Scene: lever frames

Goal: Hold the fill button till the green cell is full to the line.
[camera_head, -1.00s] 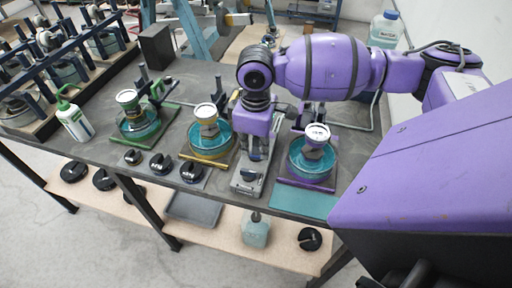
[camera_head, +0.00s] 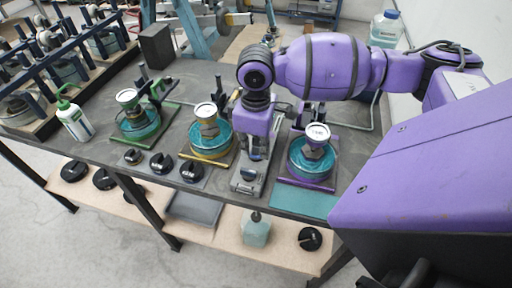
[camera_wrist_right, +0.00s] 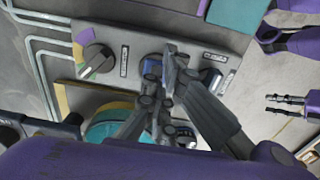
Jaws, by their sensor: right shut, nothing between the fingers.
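The green cell (camera_head: 138,127) stands at the left of the table on a green-edged plate, with a round gauge (camera_head: 126,96) above it. It holds teal-green liquid; its line and exact level are too small to tell. A grey control panel (camera_head: 245,185) stands between the yellow and purple cells. In the right wrist view it bears a black selector knob (camera_wrist_right: 97,58) on a purple, yellow and green arc. My right gripper (camera_wrist_right: 167,76) is shut and empty, its fingertips over a round control in mid-panel. The fingers partly hide that control; contact cannot be told. My left gripper is out of view.
The yellow cell (camera_head: 209,138) is left of the panel and the purple cell (camera_head: 312,157) right of it. Several black knobs lie along the front edge. A green-and-white bottle (camera_head: 73,121) stands at the left. A teal mat (camera_head: 304,203) lies at the front right.

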